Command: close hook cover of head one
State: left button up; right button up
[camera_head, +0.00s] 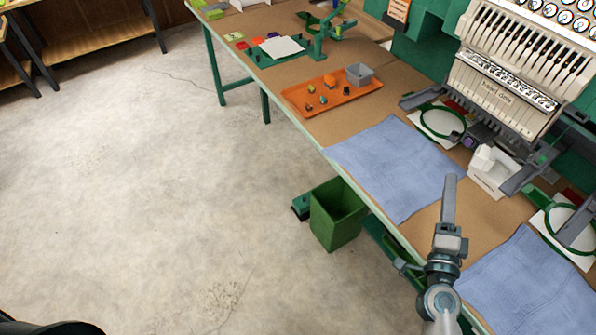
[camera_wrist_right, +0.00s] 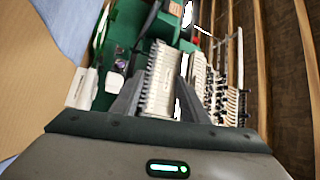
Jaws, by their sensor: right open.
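The embroidery head (camera_head: 500,90) stands at the upper right, with small lettering I cannot read surely. Below it a white block-shaped part (camera_head: 492,168) stands beside a dark hook unit with a purple part (camera_head: 469,142). I cannot tell surely which piece is the hook cover. In the right wrist view the white part (camera_wrist_right: 82,88) and purple part (camera_wrist_right: 119,67) show left of the fingers. My right gripper (camera_head: 449,178) is open and empty, above the table's front side, left of and nearer than the white part; it also shows in the wrist view (camera_wrist_right: 155,88). My left gripper is not in view.
Green hoops (camera_head: 443,122) with white fabric flank the hook area, the right one (camera_head: 566,222) partly hidden by a grey arm. Blue cloths (camera_head: 395,165) lie on the table. An orange tray (camera_head: 332,92) stands farther back. A green bin (camera_head: 337,215) is below the edge.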

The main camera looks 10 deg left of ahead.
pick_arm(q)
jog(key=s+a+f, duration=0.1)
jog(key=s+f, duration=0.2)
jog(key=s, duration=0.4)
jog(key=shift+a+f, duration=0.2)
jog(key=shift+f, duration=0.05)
pick_arm(e)
jog(key=d+f+m+g+h, duration=0.4)
jog(key=d+f+m+h, duration=0.1)
jog(key=d+f+m, duration=0.1)
jog(key=shift+d+m+h, duration=0.3)
jog(key=shift+d+m, duration=0.1)
jog(key=shift+d, duration=0.5)
jog(key=shift+w, duration=0.2)
jog(key=p, duration=0.2)
send_near(488, 167)
jog(key=x, duration=1)
jog(key=shift+w+d+r, duration=0.1)
jog(key=shift+d, duration=0.1)
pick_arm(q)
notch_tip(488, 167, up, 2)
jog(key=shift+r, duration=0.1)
pick_arm(e)
grip_shut()
